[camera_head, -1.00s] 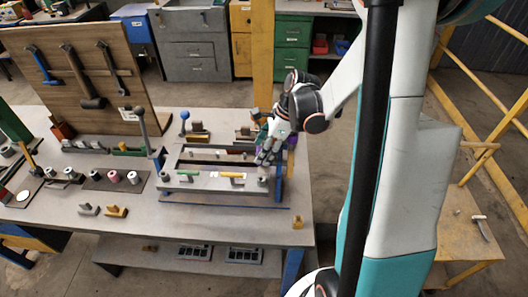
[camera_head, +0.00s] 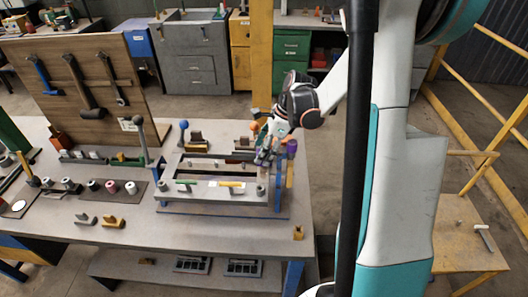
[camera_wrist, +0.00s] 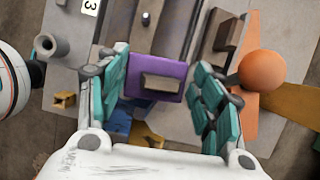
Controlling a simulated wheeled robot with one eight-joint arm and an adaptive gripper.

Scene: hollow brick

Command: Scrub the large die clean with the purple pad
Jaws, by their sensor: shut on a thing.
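The purple pad (camera_wrist: 176,72) has a brown block-like handle on top and sits between my gripper's teal-padded fingers in the wrist view. My gripper (camera_wrist: 160,98) is shut on it. In the head view my gripper (camera_head: 265,158) is low over the right end of a grey metal frame (camera_head: 205,192) on the bench, with purple showing close by. In the wrist view a long grey bar runs just beyond the pad. I cannot tell which part is the large die, nor whether the pad touches it.
An orange ball (camera_wrist: 262,70) is right of my fingers in the wrist view. A blue knob (camera_head: 183,125) stands behind the frame. A tool board (camera_head: 75,85) with hammers rises at the back left. Spools and small blocks lie left of the frame; the bench's front strip is mostly clear.

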